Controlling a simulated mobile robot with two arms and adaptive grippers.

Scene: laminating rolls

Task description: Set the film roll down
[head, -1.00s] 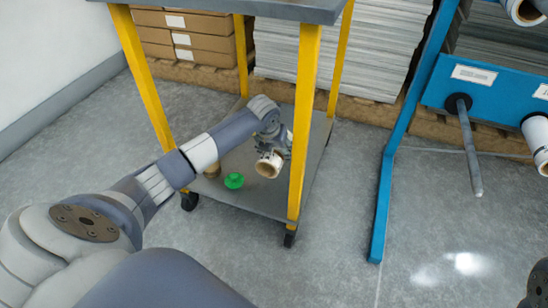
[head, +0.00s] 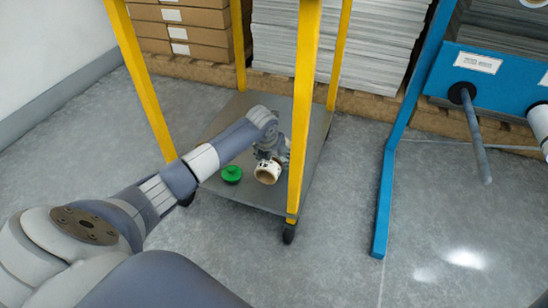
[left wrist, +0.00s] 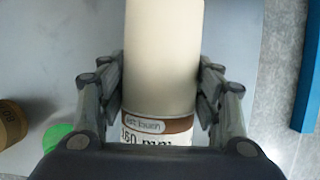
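The film roll (head: 267,173) is a pale cylinder with a hollow core end, over the lower shelf (head: 262,196) of a yellow-legged cart. My left gripper (head: 270,152) is around it. In the left wrist view the pale film roll (left wrist: 163,55) with its brown-and-white label lies between both fingers (left wrist: 162,85), which appear to press its sides. I cannot tell whether the roll touches the shelf. My right gripper is not in view.
A green knobbed piece (head: 232,173) sits on the shelf left of the roll. A brown roll (left wrist: 12,122) shows in the left wrist view. A yellow cart leg (head: 302,110) stands close to the right. A blue rack (head: 393,180) with a grey peg (head: 475,135) stands further right.

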